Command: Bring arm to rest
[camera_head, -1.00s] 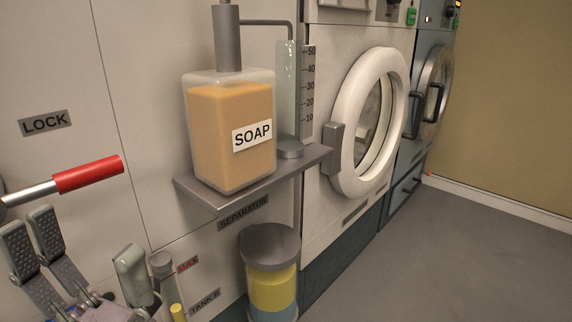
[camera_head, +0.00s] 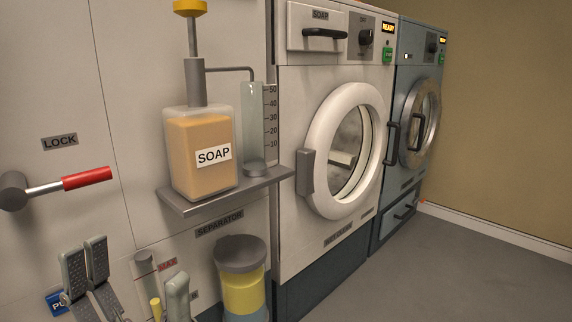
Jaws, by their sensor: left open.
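My left gripper (camera_head: 132,275) is at the lower left of the head view, partly cut off by the bottom edge. Two grey fingers stand on its left and one on its right, spread apart with nothing held between them. It is below and to the right of the red-handled lock lever (camera_head: 87,178), apart from it. It is also below and left of the soap bottle (camera_head: 200,185). My right gripper is not in view.
The soap bottle stands on a grey shelf (camera_head: 190,208) beside a measuring tube (camera_head: 253,120). Below is the yellow separator canister (camera_head: 242,292). A white washer (camera_head: 292,90) and a blue-grey machine (camera_head: 405,85) stand to the right. The floor (camera_head: 470,270) is clear.

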